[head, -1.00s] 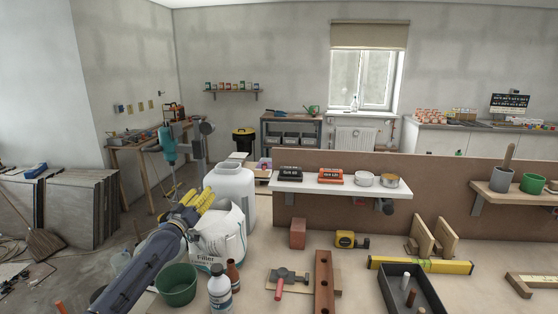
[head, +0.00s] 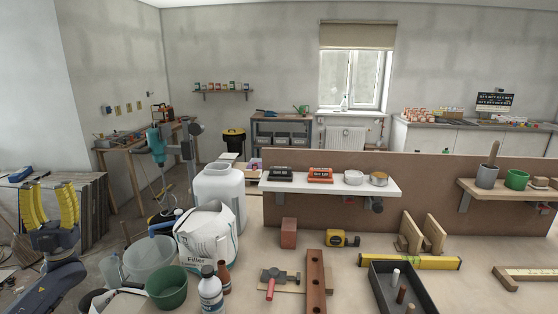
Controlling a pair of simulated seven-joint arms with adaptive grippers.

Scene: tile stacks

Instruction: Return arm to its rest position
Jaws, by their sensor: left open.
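My left gripper (head: 54,208) is at the far left of the head view, with its yellow fingers pointing up and spread apart. It is open and empty, in front of the stacked sheets at the left wall and clear of the workbench items. My left arm (head: 48,288) comes in from the lower left corner. My right gripper is not in view.
Nearest the arm are a clear bucket (head: 150,256), a green bucket (head: 167,287), a filler bag (head: 208,236) and a white canister (head: 221,187). A bottle (head: 210,292) stands in front. A white shelf (head: 340,188) hangs on the brown panel. Leaning tile stacks (head: 95,220) stand behind the gripper.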

